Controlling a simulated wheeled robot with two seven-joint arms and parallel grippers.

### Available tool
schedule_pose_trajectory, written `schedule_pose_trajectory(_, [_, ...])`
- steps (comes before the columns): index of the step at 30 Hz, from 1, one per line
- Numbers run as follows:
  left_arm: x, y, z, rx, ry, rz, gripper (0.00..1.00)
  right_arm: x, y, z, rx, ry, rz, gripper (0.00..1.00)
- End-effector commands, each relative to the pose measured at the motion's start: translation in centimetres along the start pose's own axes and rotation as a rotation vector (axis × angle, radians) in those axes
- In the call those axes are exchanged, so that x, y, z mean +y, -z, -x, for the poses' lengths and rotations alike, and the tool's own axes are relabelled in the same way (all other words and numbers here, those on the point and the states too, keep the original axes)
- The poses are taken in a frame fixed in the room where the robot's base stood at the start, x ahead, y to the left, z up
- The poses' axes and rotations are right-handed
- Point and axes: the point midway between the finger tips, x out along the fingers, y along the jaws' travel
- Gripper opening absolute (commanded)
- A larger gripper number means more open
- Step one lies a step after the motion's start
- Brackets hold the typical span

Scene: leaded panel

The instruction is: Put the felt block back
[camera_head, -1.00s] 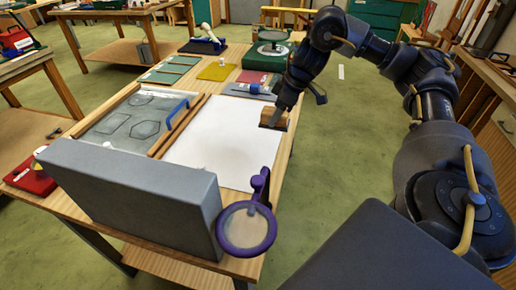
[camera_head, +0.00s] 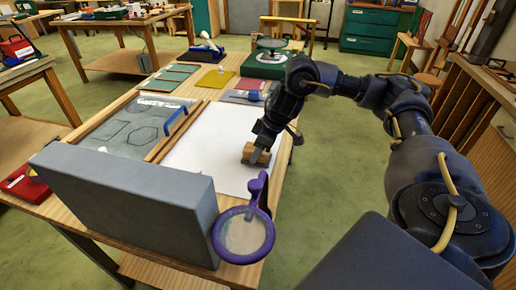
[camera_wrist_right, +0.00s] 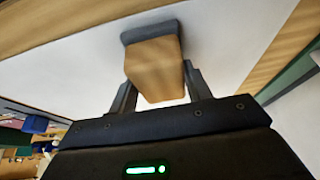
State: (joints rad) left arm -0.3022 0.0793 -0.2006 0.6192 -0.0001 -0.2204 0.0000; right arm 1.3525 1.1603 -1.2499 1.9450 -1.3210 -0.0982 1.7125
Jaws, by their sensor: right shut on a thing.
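The felt block (camera_head: 250,154) is a small wooden block at the right edge of the white sheet (camera_head: 205,150). In the right wrist view the block (camera_wrist_right: 155,68) shows its tan wood body and a dark grey felt layer at its far end. My right gripper (camera_head: 258,151) is shut on it; in the wrist view the fingers of the gripper (camera_wrist_right: 160,85) stand on both sides of the wood. I cannot tell whether the felt touches the sheet. My left gripper is not in view.
A tall grey slab (camera_head: 125,205) and a purple-rimmed magnifier (camera_head: 243,236) stand at the near table end. Left of the sheet is a glass-like panel (camera_head: 135,125) with drawn hexagons and a blue handle (camera_head: 176,118). A green turntable stand (camera_head: 264,66) is at the back.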

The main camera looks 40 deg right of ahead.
Motion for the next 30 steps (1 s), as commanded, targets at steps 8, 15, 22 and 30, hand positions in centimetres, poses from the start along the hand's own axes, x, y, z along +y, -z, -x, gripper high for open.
schedule_pose_trajectory(8, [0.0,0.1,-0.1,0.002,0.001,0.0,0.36,0.0,0.0,-0.1,0.001,0.0,0.0,0.28])
schedule_pose_trajectory(15, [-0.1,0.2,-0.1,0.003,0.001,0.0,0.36,0.0,-0.1,-0.2,0.001,0.0,0.0,0.71])
schedule_pose_trajectory(22, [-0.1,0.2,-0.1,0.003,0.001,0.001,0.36,0.0,0.0,-0.1,0.001,0.0,0.0,0.71])
schedule_pose_trajectory(30, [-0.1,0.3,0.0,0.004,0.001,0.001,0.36,0.0,0.2,2.9,0.005,-0.001,0.001,0.71])
